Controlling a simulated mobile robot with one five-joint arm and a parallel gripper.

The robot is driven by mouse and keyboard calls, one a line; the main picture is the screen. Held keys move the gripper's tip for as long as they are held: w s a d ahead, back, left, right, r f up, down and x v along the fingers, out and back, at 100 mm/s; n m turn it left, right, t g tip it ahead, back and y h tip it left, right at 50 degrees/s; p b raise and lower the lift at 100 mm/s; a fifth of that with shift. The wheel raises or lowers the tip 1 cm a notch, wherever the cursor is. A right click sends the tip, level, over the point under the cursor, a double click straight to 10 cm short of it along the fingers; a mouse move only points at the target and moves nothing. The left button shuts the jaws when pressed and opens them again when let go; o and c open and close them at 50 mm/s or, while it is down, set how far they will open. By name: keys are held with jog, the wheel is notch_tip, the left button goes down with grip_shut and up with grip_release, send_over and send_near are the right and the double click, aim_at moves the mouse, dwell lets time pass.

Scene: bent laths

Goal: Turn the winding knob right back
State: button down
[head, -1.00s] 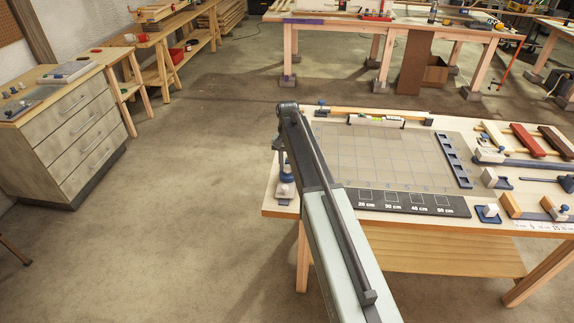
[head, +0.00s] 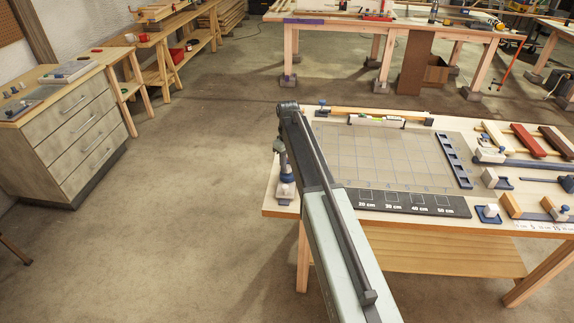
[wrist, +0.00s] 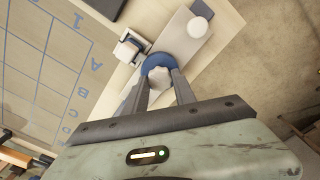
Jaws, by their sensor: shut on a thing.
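The winding knob (wrist: 158,70) is a blue round piece with a pale faceted part, in the wrist view. It sits on a pale plate at the table's corner. My gripper (wrist: 159,76) is shut on it, one finger on each side. The fingertips are small there and partly blend with the knob. How far the knob is turned cannot be read.
The gridded board (head: 385,155) lies to the right. A pale bar (head: 377,121) lies along its back edge. Open floor lies left of the table.

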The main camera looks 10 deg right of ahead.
jog(key=n, duration=0.4)
jog(key=shift+n, duration=0.3)
jog(key=n, duration=0.3)
jog(key=shift+n, duration=0.3)
jog(key=n, duration=0.7)
jog(key=c, duration=1)
grip_release()
